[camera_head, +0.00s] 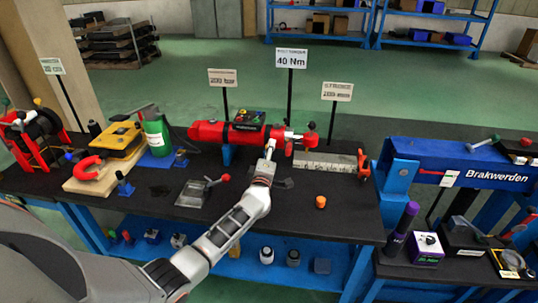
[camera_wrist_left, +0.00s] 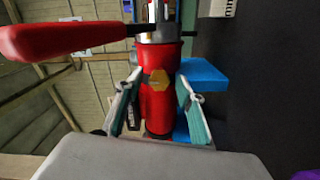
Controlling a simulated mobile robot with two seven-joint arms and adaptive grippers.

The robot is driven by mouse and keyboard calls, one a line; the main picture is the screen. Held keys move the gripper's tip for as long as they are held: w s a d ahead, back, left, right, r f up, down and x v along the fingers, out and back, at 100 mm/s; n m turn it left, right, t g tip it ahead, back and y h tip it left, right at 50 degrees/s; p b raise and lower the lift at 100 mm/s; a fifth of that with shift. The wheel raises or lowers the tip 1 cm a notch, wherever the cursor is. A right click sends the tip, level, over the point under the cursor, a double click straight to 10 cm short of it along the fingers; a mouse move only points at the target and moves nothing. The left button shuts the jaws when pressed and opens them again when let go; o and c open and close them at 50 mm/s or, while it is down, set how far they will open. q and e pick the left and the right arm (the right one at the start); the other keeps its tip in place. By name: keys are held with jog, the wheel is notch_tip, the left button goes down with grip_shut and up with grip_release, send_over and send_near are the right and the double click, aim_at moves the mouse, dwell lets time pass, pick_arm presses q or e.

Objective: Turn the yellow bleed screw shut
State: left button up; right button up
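The yellow bleed screw (camera_wrist_left: 158,82) shows in the left wrist view as a hexagonal head on the side of a red cylinder (camera_wrist_left: 158,108). My left gripper (camera_head: 270,150) is at the right part of the red cylinder (camera_head: 235,132) in the head view. In the left wrist view its two fingers are spread, one on each side of the screw head. Gaps show between the fingers and the head, so the fingers look open and not closed on it. The screw is not discernible in the head view. My right gripper is not in view.
A red lever (camera_wrist_left: 70,40) crosses the upper left of the left wrist view. On the black bench, a small orange cap (camera_head: 320,202) and a grey block with a red knob (camera_head: 195,193) stand nearby. A "40 Nm" sign (camera_head: 291,58) rises behind the cylinder.

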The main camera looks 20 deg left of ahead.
pick_arm(q)
jog(key=v, duration=1.1)
jog(key=shift+s+d, duration=0.1)
jog(key=shift+s, duration=0.05)
jog(key=shift+s+d, duration=0.1)
jog(key=shift+s, duration=0.2)
jog(key=shift+r, duration=0.1)
